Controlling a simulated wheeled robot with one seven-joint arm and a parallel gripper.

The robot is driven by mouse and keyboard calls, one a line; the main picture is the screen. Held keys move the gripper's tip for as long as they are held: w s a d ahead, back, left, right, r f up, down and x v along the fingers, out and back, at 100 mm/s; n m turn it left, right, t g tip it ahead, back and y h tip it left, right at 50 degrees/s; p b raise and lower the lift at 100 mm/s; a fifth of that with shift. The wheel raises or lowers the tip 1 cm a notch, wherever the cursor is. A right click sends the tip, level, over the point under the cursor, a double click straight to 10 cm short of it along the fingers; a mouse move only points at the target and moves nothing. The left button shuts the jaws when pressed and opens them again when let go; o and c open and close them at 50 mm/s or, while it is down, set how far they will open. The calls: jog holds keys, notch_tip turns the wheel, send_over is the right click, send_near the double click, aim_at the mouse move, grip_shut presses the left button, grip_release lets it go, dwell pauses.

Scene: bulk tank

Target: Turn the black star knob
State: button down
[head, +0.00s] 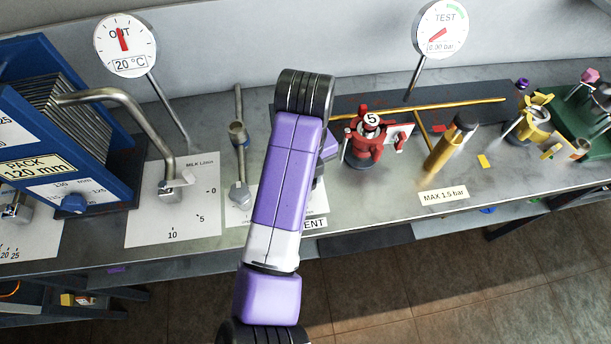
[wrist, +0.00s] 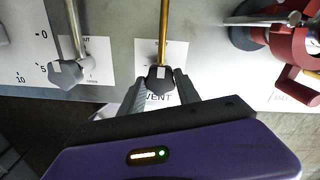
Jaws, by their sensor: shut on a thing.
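The black star knob (wrist: 160,86) is in the middle of the wrist view, at the near end of a brass stem (wrist: 164,30), over a white label reading "VENT". My gripper (wrist: 157,80) has one grey finger on each side of the knob and is shut on it. A small pale mark shows on the knob's top. In the head view my purple arm covers the knob and most of the gripper; only the "ENT" end of the label shows beside the arm.
A grey-knobbed valve (head: 240,194) stands just left of my arm; its knob (wrist: 66,74) is also left in the wrist view. A red fitting (head: 367,142) stands close on the right. Two round gauges (head: 125,45) rise behind. A yellow cylinder (head: 448,148) stands further right.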

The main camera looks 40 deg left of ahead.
jog(key=c, duration=0.9)
grip_release()
jog(key=shift+o, duration=0.2)
jog(key=shift+r, duration=0.15)
notch_tip(320, 180, up, 8)
jog(key=shift+f+p, duration=0.2)
jog(key=shift+p, duration=0.7)
